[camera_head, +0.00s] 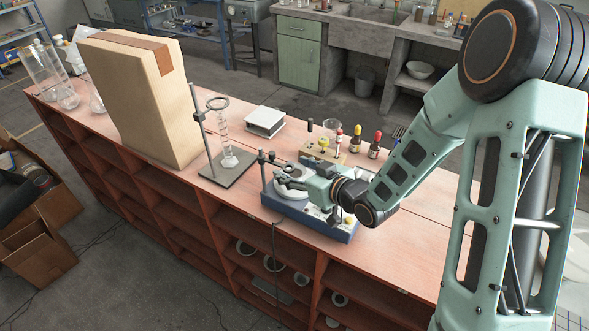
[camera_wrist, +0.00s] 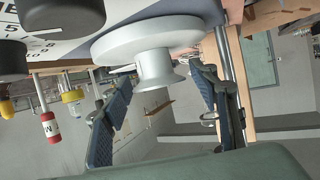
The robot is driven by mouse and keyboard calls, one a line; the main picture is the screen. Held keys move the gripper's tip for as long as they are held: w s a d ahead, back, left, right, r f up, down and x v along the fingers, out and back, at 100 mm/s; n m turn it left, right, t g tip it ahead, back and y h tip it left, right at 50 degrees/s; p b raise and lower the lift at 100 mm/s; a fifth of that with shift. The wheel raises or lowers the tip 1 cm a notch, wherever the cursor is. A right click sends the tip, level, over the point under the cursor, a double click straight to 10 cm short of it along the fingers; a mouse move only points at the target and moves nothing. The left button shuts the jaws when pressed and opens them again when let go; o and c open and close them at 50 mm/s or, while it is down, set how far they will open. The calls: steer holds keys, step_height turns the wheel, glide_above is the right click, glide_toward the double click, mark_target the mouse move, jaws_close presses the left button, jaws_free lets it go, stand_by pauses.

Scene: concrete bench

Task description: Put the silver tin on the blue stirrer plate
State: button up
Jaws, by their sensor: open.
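The blue stirrer plate (camera_head: 310,217) stands near the front edge of the red-brown bench, with a pale round top. In the wrist view, which is upside down, its round top (camera_wrist: 120,42) shows close up. The silver tin (camera_wrist: 153,72), a small cylinder with a flared rim, stands upright on that top and appears to touch it. It also shows, small and partly hidden, in the head view (camera_head: 292,172). My gripper (camera_wrist: 165,82) is open, its dark fingers on either side of the tin with visible gaps. In the head view my gripper (camera_head: 290,184) reaches in from the right over the plate.
A ring stand (camera_head: 228,172) with a glass cylinder stands left of the stirrer, beside a tall tan block (camera_head: 140,95). A white box (camera_head: 265,122) and several small bottles (camera_head: 356,140) stand behind. Bench to the right is clear.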

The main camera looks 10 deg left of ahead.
steer(key=v, duration=0.9)
steer(key=shift+d+r, duration=0.1)
steer(key=shift+s+r+p, duration=0.15)
steer(key=shift+r+p, duration=0.2)
steer(key=shift+p, duration=0.15)
steer(key=p, duration=0.3)
steer(key=shift+s+d+r, duration=0.15)
steer(key=shift+d, duration=0.2)
steer(key=p, duration=0.2)
steer(key=shift+s+d+r+p, duration=0.15)
steer(key=shift+s+d+p, duration=0.2)
steer(key=shift+d, duration=0.05)
steer(key=shift+s, duration=0.1)
steer(key=shift+s+d+p, duration=0.15)
steer(key=shift+d+p, duration=0.05)
steer(key=shift+p, duration=0.3)
